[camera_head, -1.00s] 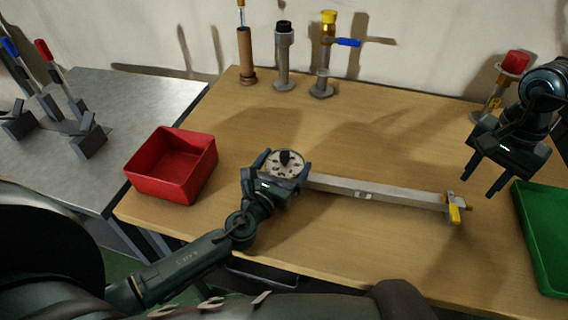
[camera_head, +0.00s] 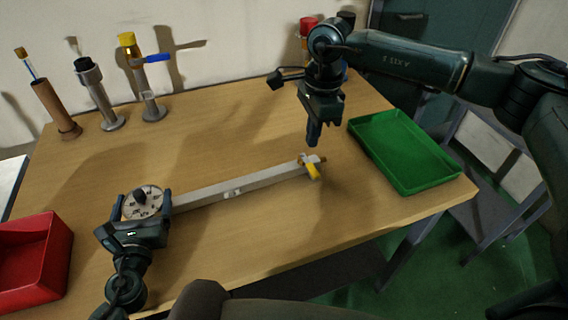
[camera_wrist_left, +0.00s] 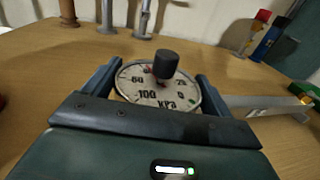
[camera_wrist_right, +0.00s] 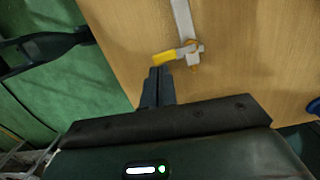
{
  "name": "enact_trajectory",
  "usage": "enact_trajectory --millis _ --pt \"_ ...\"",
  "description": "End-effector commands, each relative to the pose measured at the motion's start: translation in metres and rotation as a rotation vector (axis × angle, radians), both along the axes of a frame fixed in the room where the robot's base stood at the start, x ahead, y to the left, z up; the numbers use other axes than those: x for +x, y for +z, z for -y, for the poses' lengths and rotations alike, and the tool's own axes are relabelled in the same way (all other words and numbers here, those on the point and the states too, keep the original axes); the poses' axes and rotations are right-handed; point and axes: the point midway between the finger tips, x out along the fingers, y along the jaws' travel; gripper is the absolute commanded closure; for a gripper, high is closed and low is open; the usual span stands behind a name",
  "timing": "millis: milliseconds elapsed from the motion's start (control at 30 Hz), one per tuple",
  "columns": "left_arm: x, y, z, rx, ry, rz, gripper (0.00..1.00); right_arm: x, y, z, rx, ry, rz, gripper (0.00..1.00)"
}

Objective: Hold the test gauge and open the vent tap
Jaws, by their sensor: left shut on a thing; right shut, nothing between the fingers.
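The test gauge (camera_head: 146,203) is a round white dial with a black knob, lying at the left end of a long grey bar (camera_head: 240,188) on the table. My left gripper (camera_head: 143,209) is shut on the gauge, one finger on each side of it; the left wrist view shows the dial (camera_wrist_left: 158,88) between the fingers. The vent tap (camera_head: 312,169), with a yellow lever, is at the bar's right end. It also shows in the right wrist view (camera_wrist_right: 177,55). My right gripper (camera_head: 313,140) is shut and empty, pointing down just above and beside the tap; I see no clear contact.
A green tray (camera_head: 405,150) is at the right of the table, a red bin (camera_head: 35,262) at the left. Several upright fittings stand along the back, including one with a yellow cap (camera_head: 127,40) and blue handle. The table behind the bar is clear.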

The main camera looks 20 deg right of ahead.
Motion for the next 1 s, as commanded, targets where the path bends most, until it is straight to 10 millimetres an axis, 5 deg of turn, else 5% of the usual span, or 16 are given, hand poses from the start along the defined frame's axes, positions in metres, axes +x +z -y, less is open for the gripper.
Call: enact_trajectory --millis 1000 --pt "0.0 0.0 0.0 0.002 0.0 0.0 0.61 -0.002 0.0 -0.012 0.027 -2.285 -0.436 1.0"
